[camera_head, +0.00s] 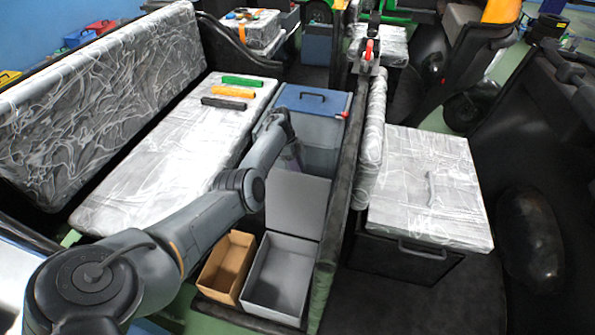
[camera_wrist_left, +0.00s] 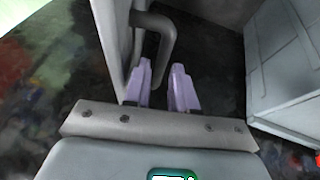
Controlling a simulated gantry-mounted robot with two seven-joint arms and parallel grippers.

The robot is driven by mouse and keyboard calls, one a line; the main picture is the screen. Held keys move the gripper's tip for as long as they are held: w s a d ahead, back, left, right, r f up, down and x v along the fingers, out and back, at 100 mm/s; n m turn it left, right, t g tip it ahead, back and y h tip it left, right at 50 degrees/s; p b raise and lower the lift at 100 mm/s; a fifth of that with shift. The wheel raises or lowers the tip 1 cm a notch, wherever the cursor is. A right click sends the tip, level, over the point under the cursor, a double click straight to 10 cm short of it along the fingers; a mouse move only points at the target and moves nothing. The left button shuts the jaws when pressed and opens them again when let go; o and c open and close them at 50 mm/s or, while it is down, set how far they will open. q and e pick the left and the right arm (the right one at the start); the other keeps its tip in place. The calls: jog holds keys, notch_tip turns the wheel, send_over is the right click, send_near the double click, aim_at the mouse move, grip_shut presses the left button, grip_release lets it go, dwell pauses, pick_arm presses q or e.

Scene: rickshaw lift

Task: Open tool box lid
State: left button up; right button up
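A grey tool box with a blue lid (camera_head: 312,101) stands near the middle of the head view. The lid looks shut and has a black handle on top. My left arm reaches in from the left, and my left gripper (camera_head: 293,155) is low beside the grey front of the box, partly hidden by my wrist. My right gripper is not in view.
An open grey bin (camera_head: 277,280) and a tan bin (camera_head: 227,268) stand in front. A plastic-wrapped seat (camera_head: 160,155) at left carries green, orange and black items. A dark rail (camera_head: 342,200) runs close along the right. A wrapped box (camera_head: 430,190) stands beyond it.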

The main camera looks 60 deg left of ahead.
pick_arm(q)
jog(key=shift+d+f, duration=0.2)
jog(key=shift+f, duration=0.15)
grip_shut()
